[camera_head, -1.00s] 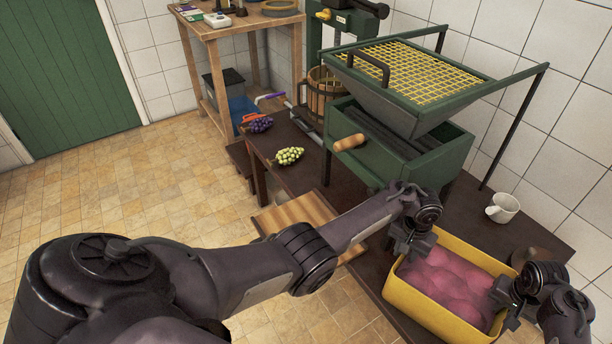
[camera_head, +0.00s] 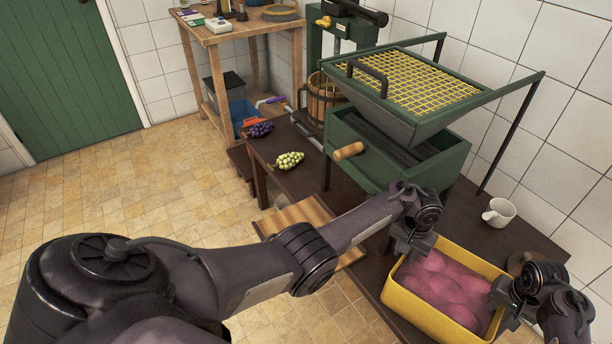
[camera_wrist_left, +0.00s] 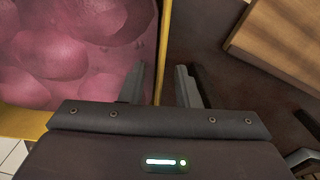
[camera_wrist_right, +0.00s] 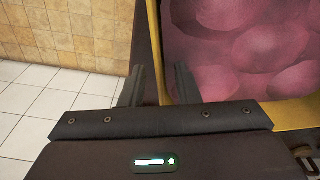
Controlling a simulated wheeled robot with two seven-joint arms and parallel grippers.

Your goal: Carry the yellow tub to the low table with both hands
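The yellow tub (camera_head: 428,316), filled with pink, rounded, wet-looking contents, stands at the near right end of the dark bench in the head view. My left gripper (camera_head: 408,246) is at its far-left rim and my right gripper (camera_head: 508,302) at its right rim. In the left wrist view the fingers (camera_wrist_left: 160,85) stand apart on either side of the tub's wall. In the right wrist view the fingers (camera_wrist_right: 160,85) also stand apart, with the rim between them. A low slatted wooden surface (camera_head: 290,216), possibly the low table, is partly hidden behind my left arm.
A green crusher with a yellow grid (camera_head: 415,78) stands on the dark bench (camera_head: 478,240) behind the tub. A white mug (camera_head: 498,212), green grapes (camera_head: 289,160) and dark grapes (camera_head: 261,129) are on the bench. Tiled floor (camera_head: 120,190) is clear at the left.

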